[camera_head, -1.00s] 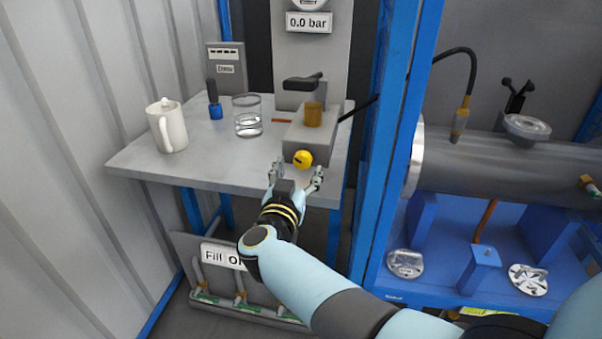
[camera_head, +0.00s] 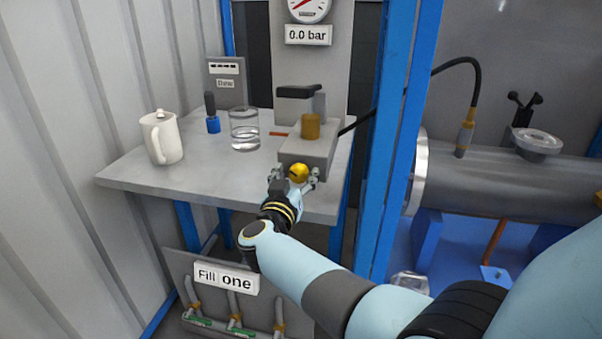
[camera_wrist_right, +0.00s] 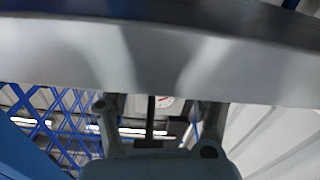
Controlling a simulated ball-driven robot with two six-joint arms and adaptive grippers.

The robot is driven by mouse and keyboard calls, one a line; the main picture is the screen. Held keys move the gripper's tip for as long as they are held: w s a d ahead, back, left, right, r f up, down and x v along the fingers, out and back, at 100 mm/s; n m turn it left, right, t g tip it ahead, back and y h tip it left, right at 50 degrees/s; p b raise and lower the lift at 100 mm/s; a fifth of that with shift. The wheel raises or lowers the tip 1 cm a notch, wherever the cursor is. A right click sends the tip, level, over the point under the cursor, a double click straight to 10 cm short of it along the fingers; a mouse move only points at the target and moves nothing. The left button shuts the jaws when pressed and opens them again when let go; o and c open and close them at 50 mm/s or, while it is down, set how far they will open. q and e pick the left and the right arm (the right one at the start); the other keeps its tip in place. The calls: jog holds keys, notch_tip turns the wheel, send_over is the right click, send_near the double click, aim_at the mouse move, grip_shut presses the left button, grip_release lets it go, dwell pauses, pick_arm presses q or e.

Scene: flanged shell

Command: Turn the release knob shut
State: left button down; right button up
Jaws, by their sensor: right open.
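The release knob appears to be the yellow round knob (camera_head: 298,173) on the front of the grey pump block (camera_head: 306,148). My right gripper (camera_head: 296,183) is open, with its fingers on either side of the knob at the table's front edge. I cannot tell whether the fingers touch it. In the right wrist view the gripper fingers (camera_wrist_right: 157,108) show apart, below a broad grey surface that fills the upper part; the knob is not visible there. My left gripper is not in view.
A white jug (camera_head: 163,138), a blue-based tool (camera_head: 212,113) and a glass of water (camera_head: 244,129) stand on the grey table (camera_head: 150,181). A gauge (camera_head: 308,8) sits above a "0.0 bar" label. A blue post (camera_head: 402,120) and a grey cylinder (camera_head: 490,180) are to the right.

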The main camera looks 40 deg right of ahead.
jog(key=shift+w+d, duration=0.3)
jog(key=shift+d, duration=0.05)
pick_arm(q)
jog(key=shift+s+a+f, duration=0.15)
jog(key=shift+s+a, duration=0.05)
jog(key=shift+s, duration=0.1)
pick_arm(e)
jog(key=shift+r, duration=0.1)
jog(key=shift+c, duration=0.4)
jog(key=c, duration=1.1)
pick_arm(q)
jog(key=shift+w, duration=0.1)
